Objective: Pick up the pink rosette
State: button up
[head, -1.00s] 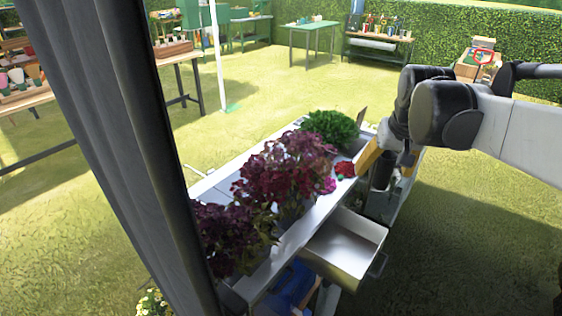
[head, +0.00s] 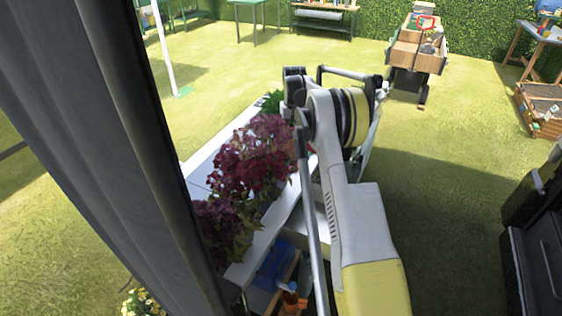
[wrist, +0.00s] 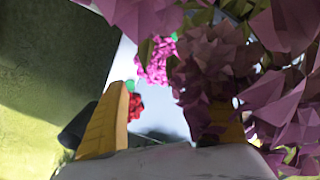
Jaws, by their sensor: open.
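The pink rosette (wrist: 157,62) is a bright, ruffled pink bloom with a bit of green beside it, in the upper middle of the wrist view. It lies on the pale tabletop, beyond my open gripper (wrist: 176,98) and apart from it. The left yellow finger is clear to see; the right one is largely covered by purple leaves. A red rosette (wrist: 135,106) sits nearer, just right of the left finger's tip. In the head view my arm hides the gripper and the pink rosette.
Purple-leaved plants (head: 250,155) crowd the table (head: 203,165), and their leaves (wrist: 205,75) overhang the right of the wrist view. A green plant (head: 271,101) stands at the table's far end. Grass right of my arm is open, with a loaded cart (head: 412,62) behind.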

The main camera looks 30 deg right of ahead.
notch_tip(320, 180, down, 4)
jog(key=shift+d+f+b, duration=0.1)
jog(key=shift+f+b, duration=0.15)
jog(key=shift+b, duration=0.4)
notch_tip(320, 180, down, 6)
jog(key=shift+r+b, duration=0.15)
jog(key=shift+b, duration=1)
jog(key=c, duration=1.1)
